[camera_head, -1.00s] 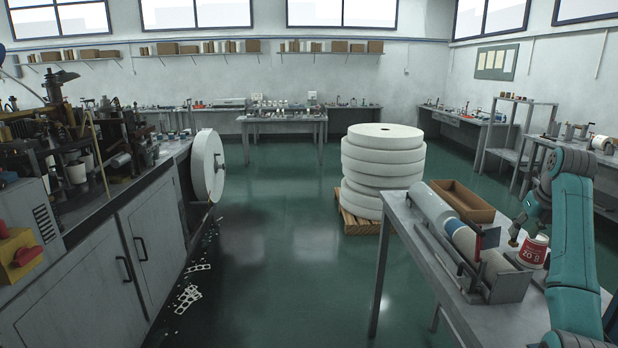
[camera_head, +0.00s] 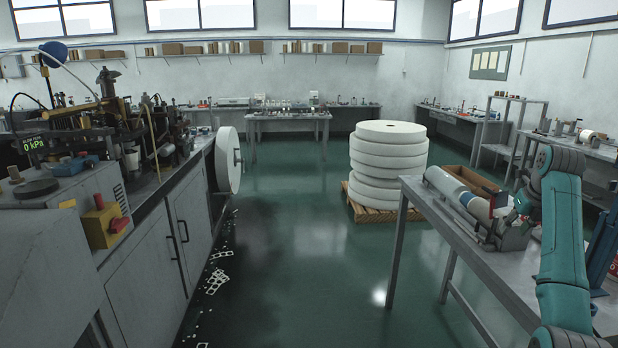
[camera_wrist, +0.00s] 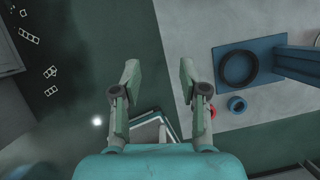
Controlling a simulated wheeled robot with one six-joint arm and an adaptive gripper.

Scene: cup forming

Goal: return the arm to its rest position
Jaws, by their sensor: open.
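My teal arm (camera_head: 562,230) rises at the right of the head view, bent at the elbow, over the right-hand table (camera_head: 470,245). In the wrist view my gripper (camera_wrist: 158,78) is open, its two green-grey fingers spread with nothing between them. Beneath it are dark green floor and a paler surface. In the head view the gripper end is small and partly lost against the clutter on the table.
A blue stand with a dark ring (camera_wrist: 237,67) lies right of the fingers in the wrist view. A roll holder (camera_head: 465,203) and brown box (camera_head: 476,181) sit on the table. White rolls (camera_head: 388,160) stand on a pallet (camera_head: 372,204).

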